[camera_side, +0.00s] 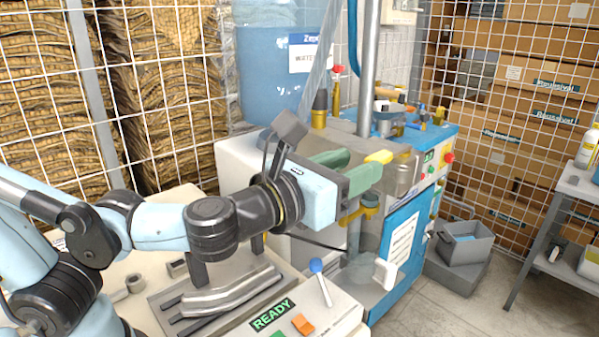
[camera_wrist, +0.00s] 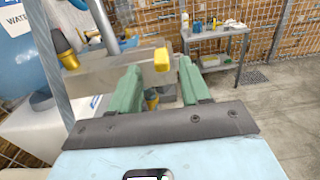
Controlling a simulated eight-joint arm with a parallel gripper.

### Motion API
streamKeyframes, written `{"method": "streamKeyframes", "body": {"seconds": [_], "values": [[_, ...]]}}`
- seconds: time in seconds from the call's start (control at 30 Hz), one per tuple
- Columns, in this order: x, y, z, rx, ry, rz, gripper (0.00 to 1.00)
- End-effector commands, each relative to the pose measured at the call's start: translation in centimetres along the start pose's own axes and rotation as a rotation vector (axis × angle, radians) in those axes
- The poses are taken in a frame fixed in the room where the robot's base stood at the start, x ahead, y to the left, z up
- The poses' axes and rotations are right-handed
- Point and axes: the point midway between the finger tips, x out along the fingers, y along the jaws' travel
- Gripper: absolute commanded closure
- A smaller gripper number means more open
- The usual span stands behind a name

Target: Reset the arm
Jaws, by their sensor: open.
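My gripper (camera_side: 362,163) is raised in front of the machine with the blue front panel (camera_side: 402,232). Its two green fingers are spread apart and nothing is held between them. In the wrist view the gripper (camera_wrist: 159,72) also shows open, with a yellow block-like part (camera_wrist: 161,60) seen between and beyond the fingertips. My arm reaches in from the left, bent, above the work table.
A control box with a READY sign (camera_side: 272,314) and a blue-knobbed lever (camera_side: 318,278) stands below my gripper. Grey bent bars (camera_side: 230,293) lie left of it. Wire mesh fencing (camera_side: 160,90) stands behind. A grey bin (camera_side: 466,243) and shelf (camera_side: 575,187) are at right; the floor between is partly clear.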

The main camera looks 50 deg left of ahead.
Motion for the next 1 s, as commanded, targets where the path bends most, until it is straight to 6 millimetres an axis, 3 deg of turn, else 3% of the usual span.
{"method": "streamKeyframes", "body": {"seconds": [0.67,1.0], "values": [[8.0,0.1,0.0,-0.001,0.000,0.003,0.53],[8.0,-0.8,0.0,-0.001,0.000,0.110,0.53]]}}
